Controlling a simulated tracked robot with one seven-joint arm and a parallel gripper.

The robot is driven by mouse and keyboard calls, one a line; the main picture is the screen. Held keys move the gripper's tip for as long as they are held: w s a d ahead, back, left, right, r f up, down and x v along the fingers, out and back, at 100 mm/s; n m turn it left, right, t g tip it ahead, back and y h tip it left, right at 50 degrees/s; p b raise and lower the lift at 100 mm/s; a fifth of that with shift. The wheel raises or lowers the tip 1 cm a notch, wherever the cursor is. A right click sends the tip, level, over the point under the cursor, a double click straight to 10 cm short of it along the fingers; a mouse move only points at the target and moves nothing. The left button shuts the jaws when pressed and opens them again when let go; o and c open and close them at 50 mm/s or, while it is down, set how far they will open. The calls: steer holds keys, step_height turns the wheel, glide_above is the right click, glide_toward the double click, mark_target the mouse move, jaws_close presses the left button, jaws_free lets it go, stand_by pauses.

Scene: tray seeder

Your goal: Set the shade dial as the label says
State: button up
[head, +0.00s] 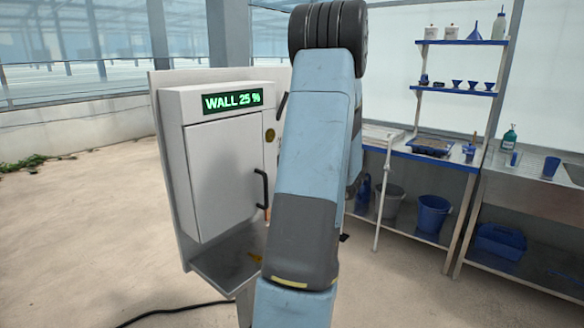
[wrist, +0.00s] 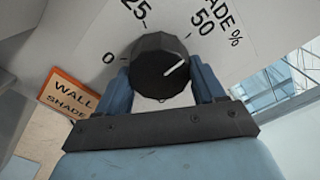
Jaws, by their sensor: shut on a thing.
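The shade dial (wrist: 152,55) is a dark faceted knob with a white pointer line, on a light panel in the wrist view. My gripper (wrist: 161,80) is shut on it, with a blue finger at each side. Printed marks 0, 25 and 50 and part of "SHADE %" surround the knob. The pointer slants up and right, on the side of the 50 mark. An orange-edged plate (wrist: 75,97) at lower left reads "WALL SHADE". In the head view a green display (head: 232,101) reads "WALL 25 %". My arm hides the dial and gripper there.
The grey cabinet (head: 222,185) has a black door handle (head: 262,188). A bench (head: 420,155) with shelves, bottles and funnels stands at right, buckets (head: 432,213) beneath. A black cable (head: 175,312) lies on the floor.

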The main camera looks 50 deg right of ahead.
steer(key=shift+a+f, duration=0.15)
steer(key=o, duration=1)
steer(key=shift+o, duration=0.2)
steer(key=shift+s, duration=0.1)
steer(key=s, duration=1.3)
steer(key=shift+s+d, duration=0.3)
steer(key=shift+d, duration=0.15)
